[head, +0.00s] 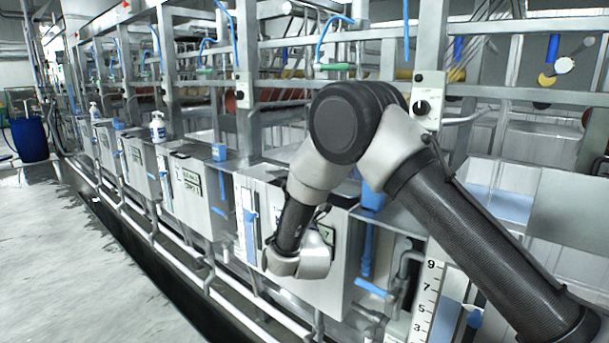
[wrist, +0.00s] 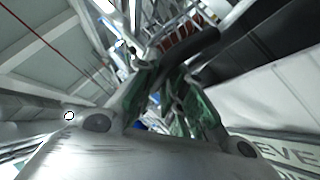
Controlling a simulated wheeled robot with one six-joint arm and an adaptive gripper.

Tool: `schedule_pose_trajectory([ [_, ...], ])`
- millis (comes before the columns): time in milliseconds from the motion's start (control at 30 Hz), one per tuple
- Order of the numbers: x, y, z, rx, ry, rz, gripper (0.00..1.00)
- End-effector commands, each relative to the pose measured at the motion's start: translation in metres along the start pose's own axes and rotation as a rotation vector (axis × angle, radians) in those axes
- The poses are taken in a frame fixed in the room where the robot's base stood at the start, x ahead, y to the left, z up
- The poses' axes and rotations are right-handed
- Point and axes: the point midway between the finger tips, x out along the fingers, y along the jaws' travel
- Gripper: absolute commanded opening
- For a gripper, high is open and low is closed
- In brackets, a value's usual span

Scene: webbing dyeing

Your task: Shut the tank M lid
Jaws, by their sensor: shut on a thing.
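In the wrist view, my gripper (wrist: 172,80) shows from its base, with its two fingers closing in around a dark rounded bar (wrist: 197,46). The bar looks like a handle, but I cannot tell what it belongs to. In the head view my bent arm reaches over the row of tanks, and its wrist hangs in front of a grey tank with a green-edged label (head: 328,238). My fingers are hidden there. No letter M is readable, and the tank M lid cannot be made out for certain in either view.
A row of grey tanks (head: 190,203) runs to the far left, with blue valves and pipes in front. A white number scale (head: 425,300) stands at lower right. White bottles (head: 157,127) stand on the tank tops. The wet floor (head: 80,260) at left is clear.

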Motion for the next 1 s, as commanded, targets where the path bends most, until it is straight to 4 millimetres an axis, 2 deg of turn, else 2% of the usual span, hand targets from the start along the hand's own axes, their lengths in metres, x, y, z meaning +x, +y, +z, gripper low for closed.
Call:
schedule_pose_trajectory([
  [33,-0.002,-0.013,-0.001,-0.004,-0.005,-0.011,0.0],
  [300,-0.01,-0.039,-0.011,-0.004,-0.009,-0.011,0.0],
  [600,-0.015,-0.051,-0.015,-0.005,-0.009,-0.014,0.0],
  [1000,-0.018,-0.056,-0.016,-0.008,-0.004,-0.021,0.0],
])
